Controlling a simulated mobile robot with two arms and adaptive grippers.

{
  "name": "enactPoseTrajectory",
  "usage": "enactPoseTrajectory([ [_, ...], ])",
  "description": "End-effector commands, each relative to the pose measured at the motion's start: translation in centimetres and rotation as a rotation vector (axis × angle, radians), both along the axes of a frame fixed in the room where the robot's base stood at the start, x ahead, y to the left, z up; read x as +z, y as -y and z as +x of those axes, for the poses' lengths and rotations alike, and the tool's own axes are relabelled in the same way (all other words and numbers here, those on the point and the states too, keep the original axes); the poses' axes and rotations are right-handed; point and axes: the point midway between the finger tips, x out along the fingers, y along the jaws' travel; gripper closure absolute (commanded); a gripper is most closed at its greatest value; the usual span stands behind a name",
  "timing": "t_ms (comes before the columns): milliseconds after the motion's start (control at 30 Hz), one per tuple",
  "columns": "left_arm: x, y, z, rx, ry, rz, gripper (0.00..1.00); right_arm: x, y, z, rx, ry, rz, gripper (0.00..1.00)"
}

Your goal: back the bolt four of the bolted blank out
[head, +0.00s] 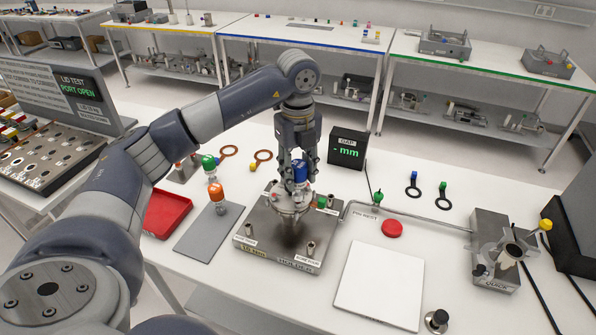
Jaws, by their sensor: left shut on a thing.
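The blank, a round metal flange (291,202), sits on a square steel holder (262,244) in the middle of the bench. My left gripper (300,162) points down above it and is shut on a blue-topped piece (300,173). This piece stands about upright over the flange's right side. Whether its lower end touches a bolt is too small to tell. The separate bolts, bolt four among them, cannot be told apart, as the gripper and the blue piece hide part of the flange. My right gripper is not in view.
Orange-topped (216,192) and green-topped (209,163) pieces stand left of the holder, by a grey mat (205,235) and red tray (166,216). A gap display (347,148) stands behind. A white pad (380,285), red button (392,228) and clamp fixture (497,255) are right.

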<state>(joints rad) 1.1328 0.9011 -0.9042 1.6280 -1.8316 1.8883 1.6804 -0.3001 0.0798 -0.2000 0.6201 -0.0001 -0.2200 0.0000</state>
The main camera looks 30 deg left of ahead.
Motion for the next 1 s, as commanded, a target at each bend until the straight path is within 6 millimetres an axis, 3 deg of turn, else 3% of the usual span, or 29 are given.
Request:
enactPoseTrajectory([
  [233,0.7,0.0,0.0,0.0,0.001,0.0,0.98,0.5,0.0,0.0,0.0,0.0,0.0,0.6],
  [700,4.4,0.0,0.1,0.0,0.0,-0.001,0.98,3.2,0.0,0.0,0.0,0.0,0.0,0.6],
  [1000,4.5,0.0,0.0,0.0,0.0,-0.001,0.98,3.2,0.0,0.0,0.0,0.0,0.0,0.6],
])
